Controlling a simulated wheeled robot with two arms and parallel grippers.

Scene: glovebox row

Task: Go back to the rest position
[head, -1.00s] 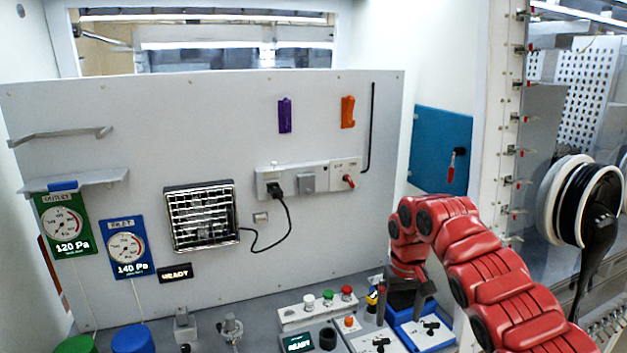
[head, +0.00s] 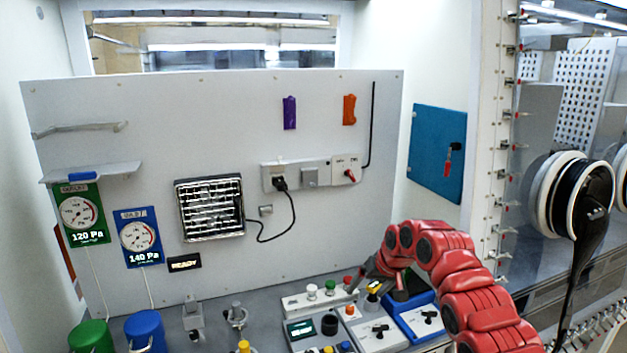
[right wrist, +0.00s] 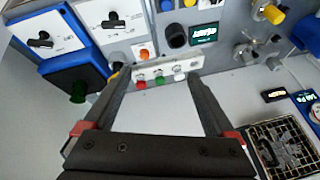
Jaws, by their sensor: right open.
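My red right arm comes in from the lower right in the head view. Its right gripper (head: 368,272) hangs above the bench, just behind the button panel, partly hidden by the wrist. In the right wrist view the right gripper (right wrist: 160,78) has its two dark fingers wide apart with nothing between them. The white button strip (right wrist: 170,72) with red, green and white buttons shows beyond the fingertips. My left gripper is in neither view.
The button strip (head: 318,297) and switch boxes, one blue-framed (head: 415,318), stand close below the right gripper. Behind is a grey wall panel with a socket strip (head: 300,177) and black cable (head: 292,222). A vent grille (head: 210,208) and two gauges are further left.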

